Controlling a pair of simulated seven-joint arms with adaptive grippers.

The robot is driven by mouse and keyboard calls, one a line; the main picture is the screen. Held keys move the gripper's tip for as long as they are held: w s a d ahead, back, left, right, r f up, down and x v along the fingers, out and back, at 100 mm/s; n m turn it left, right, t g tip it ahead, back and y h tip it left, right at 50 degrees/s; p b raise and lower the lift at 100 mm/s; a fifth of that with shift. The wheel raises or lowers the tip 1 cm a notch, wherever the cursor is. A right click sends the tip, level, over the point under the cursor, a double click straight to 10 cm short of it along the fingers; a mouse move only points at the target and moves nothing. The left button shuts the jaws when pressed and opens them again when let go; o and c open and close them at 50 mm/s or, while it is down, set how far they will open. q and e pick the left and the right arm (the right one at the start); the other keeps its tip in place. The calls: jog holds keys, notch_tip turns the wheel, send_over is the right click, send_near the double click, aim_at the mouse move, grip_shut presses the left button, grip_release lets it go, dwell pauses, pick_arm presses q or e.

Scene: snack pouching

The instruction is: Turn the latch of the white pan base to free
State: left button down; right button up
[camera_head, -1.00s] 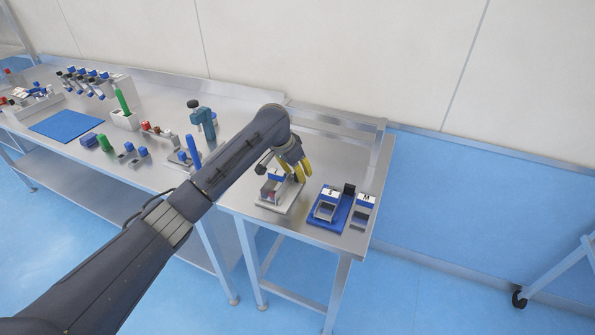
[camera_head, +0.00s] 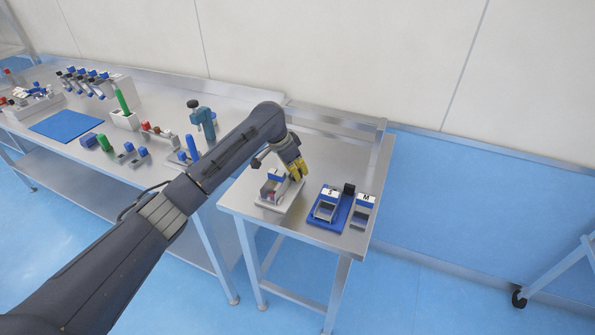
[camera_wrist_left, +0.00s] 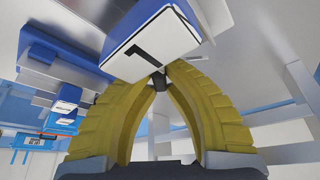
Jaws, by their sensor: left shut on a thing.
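The white pan base (camera_head: 278,203) sits on the small steel table at the right. A blue-and-white block (camera_head: 276,174) stands on it, and a white-faced blue block with a black mark (camera_wrist_left: 150,45) fills the top of the left wrist view. My left gripper (camera_head: 300,172) is low at the right side of the base. Its yellow fingers curve together in the left wrist view (camera_wrist_left: 160,80) and are shut on a small dark piece, seemingly the latch (camera_wrist_left: 158,80). Most of that piece is hidden by the fingers. My right gripper is not in view.
A blue base (camera_head: 318,222) with a white-and-blue holder stands right of the white base, beside another holder marked M (camera_head: 364,212). The long bench at the left carries a blue mat (camera_head: 66,125), a green bottle (camera_head: 122,102) and a teal stand (camera_head: 204,122).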

pick_arm(q)
jog(key=shift+a+m+g, duration=0.1)
jog(key=shift+m+g, duration=0.4)
jog(key=shift+m, duration=1)
jog(key=shift+h, duration=0.3)
jog(key=c, duration=1.3)
grip_release()
jog(key=v, duration=1.2)
jog(key=shift+w, duration=0.1)
